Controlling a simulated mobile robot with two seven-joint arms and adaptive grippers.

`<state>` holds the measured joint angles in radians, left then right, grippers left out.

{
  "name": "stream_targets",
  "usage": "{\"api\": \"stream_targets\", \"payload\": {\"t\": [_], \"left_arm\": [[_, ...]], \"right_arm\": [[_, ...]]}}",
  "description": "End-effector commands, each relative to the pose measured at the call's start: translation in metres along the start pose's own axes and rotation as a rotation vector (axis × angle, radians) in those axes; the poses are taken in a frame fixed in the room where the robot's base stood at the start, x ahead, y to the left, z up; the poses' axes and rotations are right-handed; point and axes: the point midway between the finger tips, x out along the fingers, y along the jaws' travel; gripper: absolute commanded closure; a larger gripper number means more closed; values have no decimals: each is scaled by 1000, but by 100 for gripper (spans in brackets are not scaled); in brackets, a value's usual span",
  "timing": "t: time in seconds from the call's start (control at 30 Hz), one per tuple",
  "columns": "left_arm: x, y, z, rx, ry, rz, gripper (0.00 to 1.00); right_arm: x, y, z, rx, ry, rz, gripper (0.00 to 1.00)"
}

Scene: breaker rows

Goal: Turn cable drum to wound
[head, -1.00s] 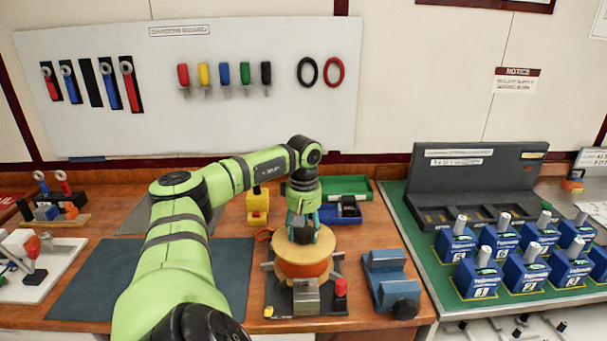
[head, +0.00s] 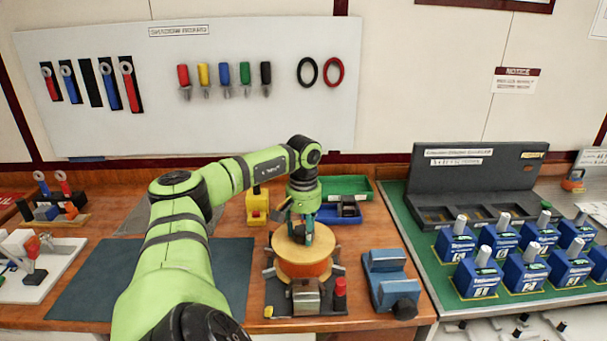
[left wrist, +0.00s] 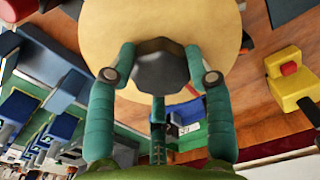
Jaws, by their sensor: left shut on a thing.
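The cable drum (head: 302,266) is a round wooden-topped reel with an orange winding, on a dark base on the bench. Its pale top disc fills the upper middle of the left wrist view (left wrist: 205,30). My left gripper (head: 298,238) points down over the drum's top. In the left wrist view its teal fingers (left wrist: 160,70) are shut on the dark faceted knob (left wrist: 161,72) at the middle of the disc. A grey block (head: 306,295) and a red knob (head: 340,287) are at the drum's front. My right gripper is not in view.
A blue vise-like block (head: 388,279) stands close right of the drum. A yellow object (head: 257,206) and green tray (head: 345,186) are behind. Blue numbered breakers (head: 483,272) stand on a green mat at right. A dark mat (head: 90,285) lies left.

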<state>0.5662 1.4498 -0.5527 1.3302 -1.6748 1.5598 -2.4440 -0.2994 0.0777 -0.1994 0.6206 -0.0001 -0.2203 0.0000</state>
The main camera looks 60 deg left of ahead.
Motion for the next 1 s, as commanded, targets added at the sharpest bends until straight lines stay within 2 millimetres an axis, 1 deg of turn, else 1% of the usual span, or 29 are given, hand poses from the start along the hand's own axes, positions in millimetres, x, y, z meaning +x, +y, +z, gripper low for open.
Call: {"api": "stream_targets", "payload": {"t": [0.03, 0.33, 0.37, 0.4, 0.67, 0.77, 0.87, 1.0], "left_arm": [[4, 0, 4, 6, -14, -6, 100], [5, 0, 4, 6, -16, -7, 100], [5, 0, 4, 6, -16, -7, 41], [5, 0, 4, 5, -16, -7, 25], [2, 0, 2, 3, -8, -3, 25], [0, 0, 1, 2, -5, -2, 25], [-7, 0, 1, 2, -3, 0, 25], [-31, 1, 0, 2, -1, 2, 25]], "right_arm": [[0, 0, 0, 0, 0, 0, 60], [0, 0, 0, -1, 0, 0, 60], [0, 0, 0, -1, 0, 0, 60], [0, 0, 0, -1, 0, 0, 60], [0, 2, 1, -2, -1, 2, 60], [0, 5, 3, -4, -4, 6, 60], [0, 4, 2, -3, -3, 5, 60], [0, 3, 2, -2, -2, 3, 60]]}}
